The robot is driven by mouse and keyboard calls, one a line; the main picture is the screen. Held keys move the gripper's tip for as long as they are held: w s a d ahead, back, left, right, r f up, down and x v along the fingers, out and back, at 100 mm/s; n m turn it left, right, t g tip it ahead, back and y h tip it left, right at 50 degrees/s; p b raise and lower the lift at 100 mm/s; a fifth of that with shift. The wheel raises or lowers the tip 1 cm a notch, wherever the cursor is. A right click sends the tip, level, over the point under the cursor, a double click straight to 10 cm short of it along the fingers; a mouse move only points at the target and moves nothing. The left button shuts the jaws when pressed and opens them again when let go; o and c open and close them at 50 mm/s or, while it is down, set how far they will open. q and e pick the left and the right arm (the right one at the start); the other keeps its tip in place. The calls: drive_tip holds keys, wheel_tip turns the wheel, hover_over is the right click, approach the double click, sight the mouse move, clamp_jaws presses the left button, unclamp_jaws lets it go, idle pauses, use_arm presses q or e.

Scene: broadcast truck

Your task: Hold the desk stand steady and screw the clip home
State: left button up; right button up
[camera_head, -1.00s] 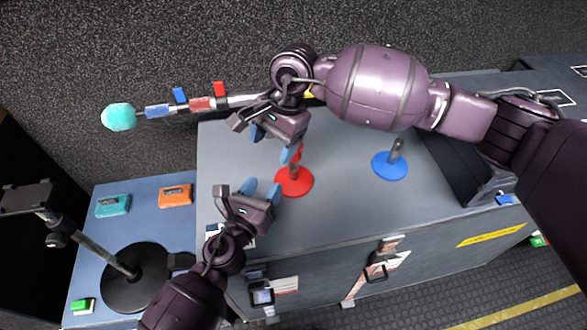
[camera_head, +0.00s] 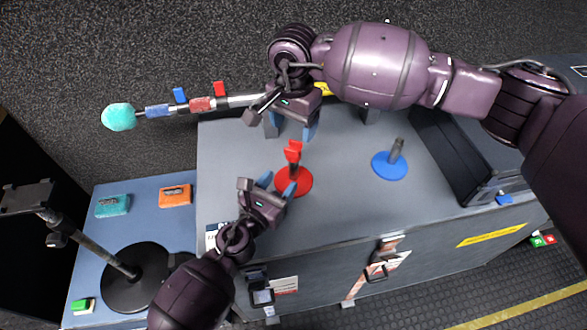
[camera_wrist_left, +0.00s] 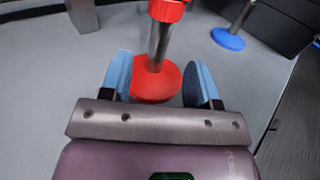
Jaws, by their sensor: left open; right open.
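The desk stand with the round red base (camera_head: 304,184) stands upright on the grey case top. A red clip (camera_head: 293,152) sits atop its short grey post; whether it is fully seated cannot be told. My left gripper (camera_head: 278,183) is open, its blue fingers low beside the base. In the left wrist view the red base (camera_wrist_left: 155,84) and post (camera_wrist_left: 158,45) show between and beyond the open fingers, with the clip (camera_wrist_left: 167,9) cut off at the top edge. My right gripper (camera_head: 290,134) is open and empty, just behind the clip and apart from it.
A blue-based stand (camera_head: 389,166) stands to the right. A boom pole with a teal ball (camera_head: 118,116) and blue and red clips (camera_head: 219,89) reaches in behind. Teal (camera_head: 112,205) and orange (camera_head: 175,195) boxes lie left. The case top between the stands is clear.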

sight(291, 168)
use_arm(q)
drive_tip(key=x, duration=0.8)
drive_tip(key=shift+w+d, duration=0.15)
drive_tip(key=shift+w, duration=0.2)
clamp_jaws()
